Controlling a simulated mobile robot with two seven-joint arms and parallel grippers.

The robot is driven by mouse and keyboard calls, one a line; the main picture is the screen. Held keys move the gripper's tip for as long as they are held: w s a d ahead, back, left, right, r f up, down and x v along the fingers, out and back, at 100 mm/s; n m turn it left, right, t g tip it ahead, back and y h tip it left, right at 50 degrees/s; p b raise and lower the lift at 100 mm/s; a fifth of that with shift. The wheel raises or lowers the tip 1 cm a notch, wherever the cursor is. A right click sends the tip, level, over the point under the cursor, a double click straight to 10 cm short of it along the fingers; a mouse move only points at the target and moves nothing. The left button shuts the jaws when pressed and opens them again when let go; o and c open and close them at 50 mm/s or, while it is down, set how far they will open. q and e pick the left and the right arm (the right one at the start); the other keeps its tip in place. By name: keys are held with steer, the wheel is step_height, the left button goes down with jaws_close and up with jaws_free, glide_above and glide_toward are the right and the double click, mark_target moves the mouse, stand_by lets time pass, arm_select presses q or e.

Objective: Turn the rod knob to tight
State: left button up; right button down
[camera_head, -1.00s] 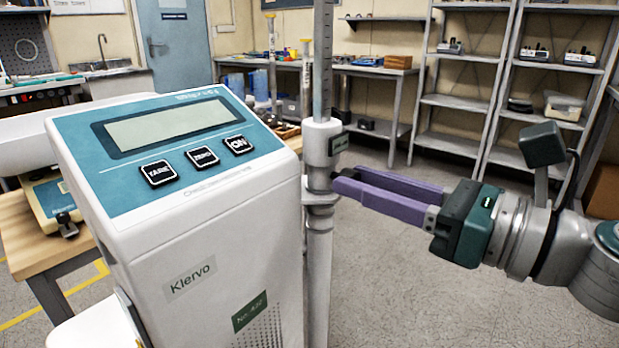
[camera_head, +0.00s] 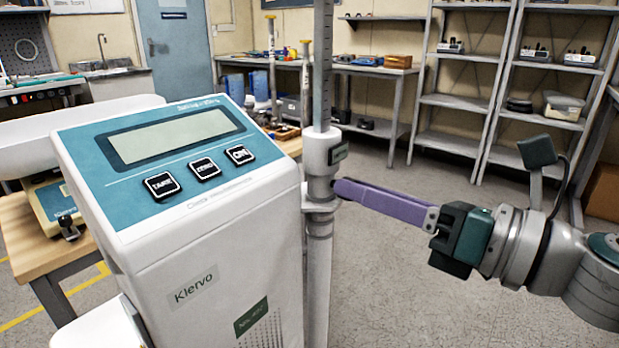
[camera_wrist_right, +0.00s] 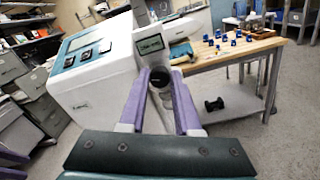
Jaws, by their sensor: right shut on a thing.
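An upright grey rod (camera_head: 323,72) stands right beside a white Klervo unit (camera_head: 225,262) with a teal top panel. A white collar (camera_head: 320,150) with a small dark label sits around the rod. My right gripper (camera_head: 338,188) reaches in from the right with its purple fingertips at the rod, just below the collar. In the right wrist view, a dark round knob (camera_wrist_right: 160,78) lies between the two fingertips (camera_wrist_right: 161,75), and the gripper is shut on it. The head view hides the knob behind the fingers.
A wooden bench with a balance (camera_head: 50,197) is at the left. In the right wrist view, a wooden-topped table (camera_wrist_right: 232,50) with small blue-topped items stands behind the rod. Shelves (camera_head: 450,100) line the back right. The floor (camera_head: 400,285) below my right arm is clear.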

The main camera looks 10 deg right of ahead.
steer(key=m+p, duration=0.3)
steer(key=m, duration=1)
steer(key=shift+f, duration=0.1)
steer(key=shift+m+p, duration=0.3)
steer(key=c, duration=0.6)
jaws_free()
steer(key=shift+d, duration=0.1)
steer(key=v, duration=1)
